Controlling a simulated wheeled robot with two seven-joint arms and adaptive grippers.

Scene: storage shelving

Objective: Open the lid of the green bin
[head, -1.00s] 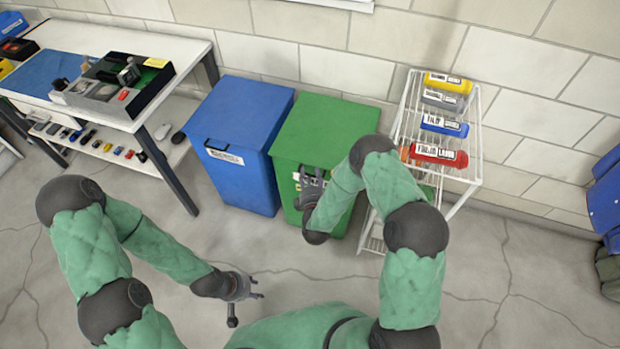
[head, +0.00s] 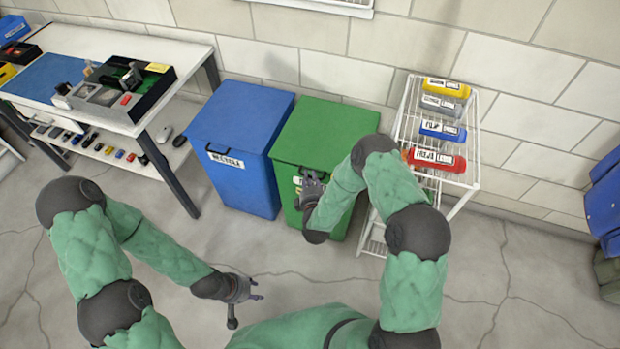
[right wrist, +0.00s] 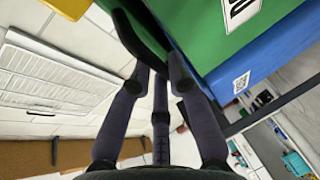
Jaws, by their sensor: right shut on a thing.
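The green bin (head: 318,128) stands against the wall with its lid lying flat and closed. My right gripper (head: 311,184) is at the upper front of the bin, by the lid's front edge. In the right wrist view, the right gripper's fingers (right wrist: 155,75) are shut around a dark handle (right wrist: 140,38) along the edge of the green bin (right wrist: 195,28). The head view hides most of this handle behind the gripper. My left gripper (head: 254,289) hangs low over the floor in front of the bins, open and empty.
A blue recycle bin (head: 236,120) stands close on the left of the green bin. A white wire rack (head: 474,150) with several colored bottles stands close on its right. A white table (head: 185,52) with trays is at the left. The floor in front is clear.

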